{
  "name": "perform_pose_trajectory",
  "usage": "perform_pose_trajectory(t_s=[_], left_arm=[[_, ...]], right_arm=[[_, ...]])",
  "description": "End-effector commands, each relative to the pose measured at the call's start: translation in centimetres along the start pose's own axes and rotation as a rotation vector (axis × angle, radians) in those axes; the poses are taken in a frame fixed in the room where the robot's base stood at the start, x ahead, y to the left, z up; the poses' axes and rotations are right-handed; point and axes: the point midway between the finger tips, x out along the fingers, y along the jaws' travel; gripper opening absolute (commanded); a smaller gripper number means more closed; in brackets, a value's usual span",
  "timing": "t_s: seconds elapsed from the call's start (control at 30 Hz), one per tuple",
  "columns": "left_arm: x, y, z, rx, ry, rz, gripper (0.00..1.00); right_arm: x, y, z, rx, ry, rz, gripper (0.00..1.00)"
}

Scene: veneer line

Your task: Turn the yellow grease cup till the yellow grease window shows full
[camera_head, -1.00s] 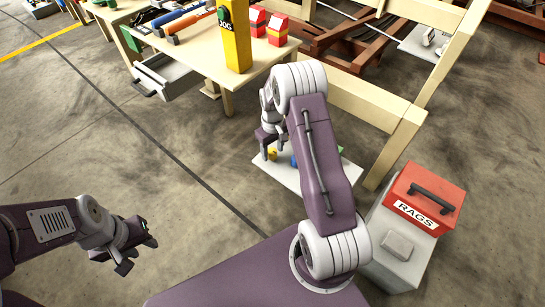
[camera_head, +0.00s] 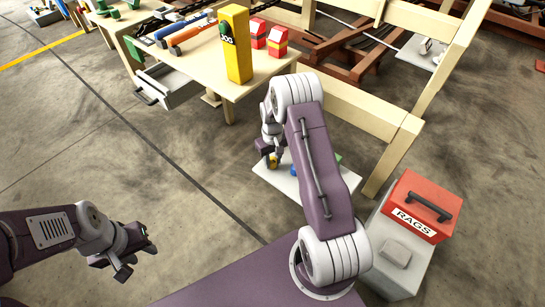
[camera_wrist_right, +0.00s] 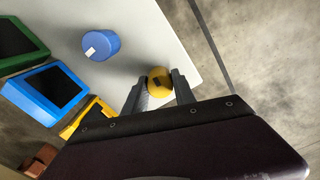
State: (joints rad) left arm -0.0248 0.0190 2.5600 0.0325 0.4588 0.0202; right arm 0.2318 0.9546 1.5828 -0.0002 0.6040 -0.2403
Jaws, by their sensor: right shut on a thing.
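The yellow grease cup (camera_wrist_right: 159,82) is a round knob with a dark mark, on a pale panel (camera_wrist_right: 190,70). My right gripper (camera_wrist_right: 160,88) is shut on the cup, one finger on each side. The cup also shows small in the head view (camera_head: 273,162), at my right gripper (camera_head: 275,160). The yellow grease window (camera_wrist_right: 87,114), a yellow frame with a dark pane, is partly hidden by my gripper; its level cannot be read. My left gripper (camera_head: 137,262) is open and empty over the floor at the lower left.
A blue cup (camera_wrist_right: 101,45), a blue-framed window (camera_wrist_right: 48,90) and a green-framed window (camera_wrist_right: 18,45) stand beside the yellow ones. A red-lidded RAGS bin (camera_head: 423,205) is right of my right arm. A wooden bench (camera_head: 205,70) carries tools and a yellow box (camera_head: 236,45).

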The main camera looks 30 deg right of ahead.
Motion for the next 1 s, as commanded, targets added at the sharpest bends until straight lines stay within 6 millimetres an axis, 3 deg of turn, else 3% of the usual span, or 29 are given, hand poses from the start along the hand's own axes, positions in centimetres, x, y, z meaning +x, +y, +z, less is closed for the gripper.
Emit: perform_pose_trajectory(t_s=[0.1, 0.4, 1.0], left_arm=[[-1.9, 0.0, -0.2, 0.0, 0.0, 0.0, 0.36], [-3.9, 0.1, -0.4, 0.0, 0.0, 0.0, 0.36], [-4.7, 0.1, -0.5, 0.0, 0.0, 0.0, 0.36]], right_arm=[[-0.6, 0.0, 0.1, 0.08, -0.002, -0.001, 0.0], [-0.3, 0.0, 0.0, 0.262, -0.002, 0.0, 0.0], [0.0, 0.0, 0.0, 0.365, 0.0, 0.0, 0.0]])
